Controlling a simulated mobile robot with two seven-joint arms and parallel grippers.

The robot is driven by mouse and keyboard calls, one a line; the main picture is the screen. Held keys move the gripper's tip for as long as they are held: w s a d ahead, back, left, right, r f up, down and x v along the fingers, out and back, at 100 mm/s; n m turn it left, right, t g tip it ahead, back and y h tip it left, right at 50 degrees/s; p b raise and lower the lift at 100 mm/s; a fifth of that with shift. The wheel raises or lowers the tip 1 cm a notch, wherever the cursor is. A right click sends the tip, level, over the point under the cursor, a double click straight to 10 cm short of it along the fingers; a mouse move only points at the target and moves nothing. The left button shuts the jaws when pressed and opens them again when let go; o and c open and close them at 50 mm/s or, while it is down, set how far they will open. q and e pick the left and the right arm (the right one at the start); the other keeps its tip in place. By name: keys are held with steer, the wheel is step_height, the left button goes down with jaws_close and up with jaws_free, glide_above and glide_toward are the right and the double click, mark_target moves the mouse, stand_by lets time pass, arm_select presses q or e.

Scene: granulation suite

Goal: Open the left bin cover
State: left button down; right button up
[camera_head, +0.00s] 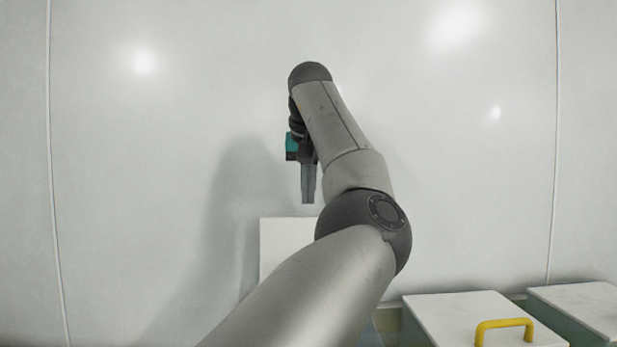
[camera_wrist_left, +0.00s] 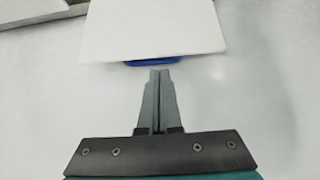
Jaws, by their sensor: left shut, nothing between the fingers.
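The left bin cover (camera_head: 283,242) is a white panel that stands raised against the back wall in the head view, partly hidden behind my left arm. In the left wrist view the white cover (camera_wrist_left: 150,30) fills the top, with a blue handle (camera_wrist_left: 150,63) showing at its edge. My left gripper (camera_head: 308,198) points down, just above the cover's top edge in the head view. Its fingers (camera_wrist_left: 160,76) are shut with nothing between them, close to the blue handle but seemingly apart from it. The bin's body is mostly hidden by my arm. My right gripper is not in view.
To the right stands a bin with a shut white cover (camera_head: 455,315) and a yellow handle (camera_head: 503,325). Another shut white cover (camera_head: 590,308) is at the far right edge. A plain pale wall (camera_head: 180,120) closes off the back.

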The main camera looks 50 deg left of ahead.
mark_target(308, 208)
arm_select(q)
steer(key=shift+x, duration=2.15)
